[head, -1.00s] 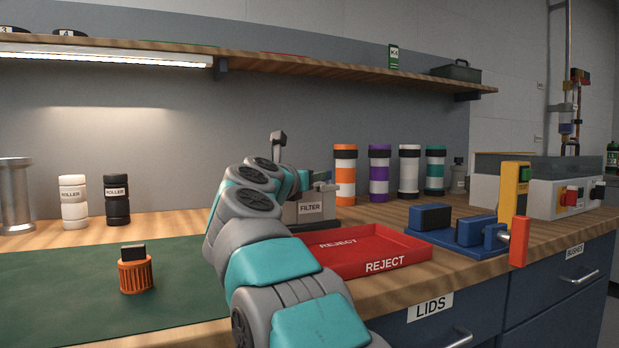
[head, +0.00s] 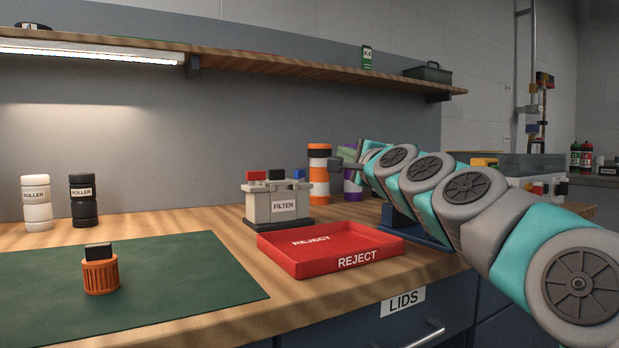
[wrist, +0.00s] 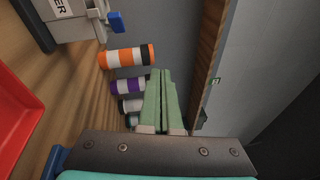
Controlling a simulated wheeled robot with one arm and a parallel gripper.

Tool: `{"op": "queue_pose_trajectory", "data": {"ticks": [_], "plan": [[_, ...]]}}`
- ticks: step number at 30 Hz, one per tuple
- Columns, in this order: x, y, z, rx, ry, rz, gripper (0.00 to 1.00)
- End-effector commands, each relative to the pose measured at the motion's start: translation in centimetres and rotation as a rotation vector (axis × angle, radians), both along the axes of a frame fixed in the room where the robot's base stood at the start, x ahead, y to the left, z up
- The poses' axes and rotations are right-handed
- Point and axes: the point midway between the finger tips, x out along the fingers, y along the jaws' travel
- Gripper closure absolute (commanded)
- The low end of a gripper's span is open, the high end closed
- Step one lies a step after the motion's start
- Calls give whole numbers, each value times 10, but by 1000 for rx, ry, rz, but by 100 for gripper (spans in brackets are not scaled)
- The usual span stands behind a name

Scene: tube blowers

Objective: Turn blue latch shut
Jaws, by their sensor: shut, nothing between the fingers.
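The filter box (head: 271,205) is a pale grey box labelled FILTER, standing on a dark base behind the red tray. The blue latch (head: 299,174) is a small blue piece at the right end of its top. In the wrist view the blue latch (wrist: 117,22) sticks out from the box's side at the upper left. My gripper (head: 345,158) is to the right of the filter box, in front of the striped tubes, apart from the latch. In the wrist view its green fingers (wrist: 158,96) are together and empty.
The red REJECT tray (head: 330,246) lies in front of the filter box. An orange striped tube (head: 319,172) stands between box and gripper, farther back. The shelf (head: 240,62) runs above. An orange ribbed piece (head: 101,276) stands on the green mat (head: 170,295).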

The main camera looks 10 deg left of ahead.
Motion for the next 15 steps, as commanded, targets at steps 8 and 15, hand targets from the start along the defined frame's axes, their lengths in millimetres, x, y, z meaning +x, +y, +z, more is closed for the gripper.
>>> {"op": "queue_pose_trajectory", "data": {"ticks": [8, 15], "plan": [[-23, -7, -50, -222, 31, 82, 100], [-6, 7, -54, -228, 34, 84, 100]]}}
